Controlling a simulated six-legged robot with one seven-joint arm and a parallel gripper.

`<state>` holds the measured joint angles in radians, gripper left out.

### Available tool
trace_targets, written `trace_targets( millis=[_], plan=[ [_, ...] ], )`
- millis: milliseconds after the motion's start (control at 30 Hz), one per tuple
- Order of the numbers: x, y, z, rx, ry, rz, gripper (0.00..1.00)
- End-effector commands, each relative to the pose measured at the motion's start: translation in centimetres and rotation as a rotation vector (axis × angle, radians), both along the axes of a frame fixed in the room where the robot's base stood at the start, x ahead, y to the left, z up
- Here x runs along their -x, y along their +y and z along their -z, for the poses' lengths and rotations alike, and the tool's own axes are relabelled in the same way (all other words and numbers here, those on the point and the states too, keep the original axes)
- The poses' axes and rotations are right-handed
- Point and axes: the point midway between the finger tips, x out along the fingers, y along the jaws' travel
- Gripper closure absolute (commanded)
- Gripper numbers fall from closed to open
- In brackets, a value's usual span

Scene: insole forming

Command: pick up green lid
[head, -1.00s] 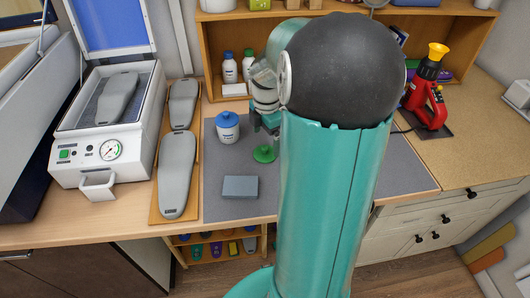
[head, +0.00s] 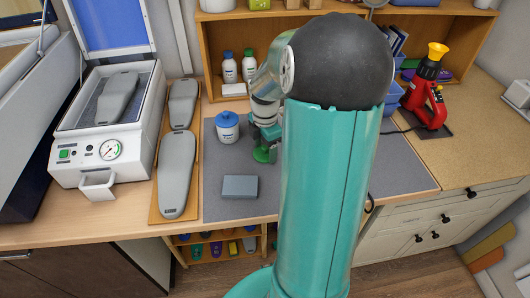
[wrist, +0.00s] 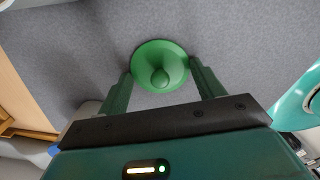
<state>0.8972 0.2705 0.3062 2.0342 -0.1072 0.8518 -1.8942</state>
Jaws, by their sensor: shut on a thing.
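The green lid (head: 262,155) is a small round disc at the grey mat's middle, right of the blue-lidded jar. In the wrist view the green lid (wrist: 160,57) shows its round face with a knob at the centre. My gripper (wrist: 161,74) has one green finger on each side of the lid and is shut on it. In the head view my gripper (head: 267,146) is directly above the lid, partly hidden by my arm. The lid appears to be still at mat level; I cannot tell whether it is clear of the mat.
A white jar with a blue lid (head: 228,127) stands close to the left. A grey block (head: 240,187) lies in front on the grey mat (head: 222,208). Grey insole forms (head: 177,172) lie on a board to the left.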

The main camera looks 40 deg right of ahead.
Motion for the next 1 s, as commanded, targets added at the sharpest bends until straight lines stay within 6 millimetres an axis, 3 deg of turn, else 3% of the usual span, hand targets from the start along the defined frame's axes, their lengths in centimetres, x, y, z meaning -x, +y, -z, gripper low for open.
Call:
trace_targets(
  millis=[333,567,833,1000],
  plan=[
    [0.0,0.0,-0.6,0.001,-0.001,0.0,0.54],
    [0.2,-0.1,-3.6,0.003,-0.003,0.002,0.54],
    [5.4,-0.1,-9.7,0.005,-0.005,0.004,0.54],
    [9.8,-0.1,-11.3,0.003,-0.004,0.004,0.54]
  ],
)
